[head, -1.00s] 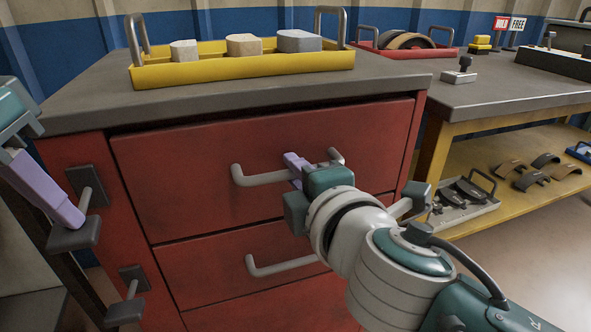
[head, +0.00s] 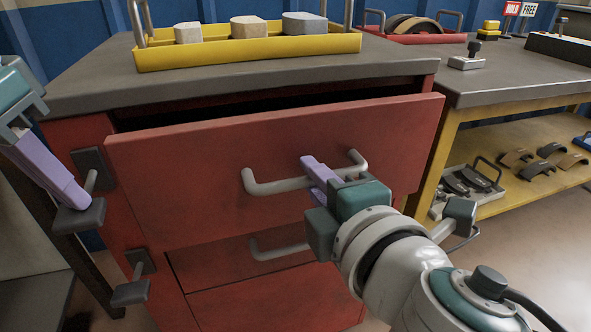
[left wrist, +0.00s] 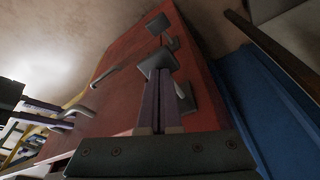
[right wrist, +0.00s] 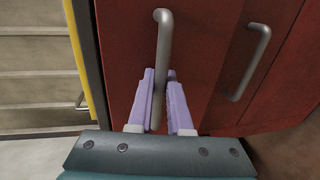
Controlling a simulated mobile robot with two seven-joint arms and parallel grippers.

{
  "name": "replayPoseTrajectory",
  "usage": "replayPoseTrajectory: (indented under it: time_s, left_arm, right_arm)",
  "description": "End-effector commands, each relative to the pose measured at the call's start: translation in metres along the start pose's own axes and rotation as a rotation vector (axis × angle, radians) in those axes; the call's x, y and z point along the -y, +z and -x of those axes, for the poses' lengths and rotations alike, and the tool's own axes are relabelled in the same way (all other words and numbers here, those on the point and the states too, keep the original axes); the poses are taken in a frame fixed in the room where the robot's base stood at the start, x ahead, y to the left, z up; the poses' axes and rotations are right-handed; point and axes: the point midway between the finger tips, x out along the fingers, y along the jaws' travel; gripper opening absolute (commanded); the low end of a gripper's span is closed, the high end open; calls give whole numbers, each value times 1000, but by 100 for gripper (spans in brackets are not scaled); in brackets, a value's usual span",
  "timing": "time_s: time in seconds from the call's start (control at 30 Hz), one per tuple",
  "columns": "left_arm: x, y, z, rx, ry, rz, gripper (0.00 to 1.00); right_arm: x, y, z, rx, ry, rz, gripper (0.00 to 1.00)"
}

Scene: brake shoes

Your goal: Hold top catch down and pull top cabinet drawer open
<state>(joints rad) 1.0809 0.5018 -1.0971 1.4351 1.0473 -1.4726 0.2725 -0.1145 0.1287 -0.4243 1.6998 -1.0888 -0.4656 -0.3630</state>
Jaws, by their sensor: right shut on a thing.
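The red cabinet's top drawer (head: 220,160) is pulled part way out, with a dark gap above its front. My right gripper (head: 316,170) is shut on the drawer's grey handle (head: 265,186), near its right end. In the right wrist view its lilac fingers straddle the handle bar (right wrist: 163,45). The top catch (head: 82,217) is a dark pad on a rod at the cabinet's left front. My left gripper (head: 72,196) has its fingers together, with the tips at the catch pad, seemingly touching it. In the left wrist view the pad (left wrist: 157,60) is right at the fingertips.
A lower catch (head: 131,293) and lower drawer handle (head: 275,250) sit below. A yellow tray (head: 250,56) with several blocks stands on the cabinet top. A yellow-framed bench (head: 520,95) with brake shoes on its shelf stands to the right.

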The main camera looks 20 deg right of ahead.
Motion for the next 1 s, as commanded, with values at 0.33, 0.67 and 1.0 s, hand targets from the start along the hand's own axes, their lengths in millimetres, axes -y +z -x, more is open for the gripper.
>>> replayPoseTrajectory:
  time_s: [0.33, 0.67, 1.0]
  left_arm:
    - [0, 2, -2, 6, 1, 0, 0]
    - [0, 2, -1, 5, 0, 0, 0]
    - [0, 2, -1, 5, 0, 1, 0]
  right_arm:
    - [0, 0, 0, 0, 0, 0, 29]
    - [1, 0, 32, -1, -2, -1, 29]
    - [1, 0, 99, 0, -3, -1, 29]
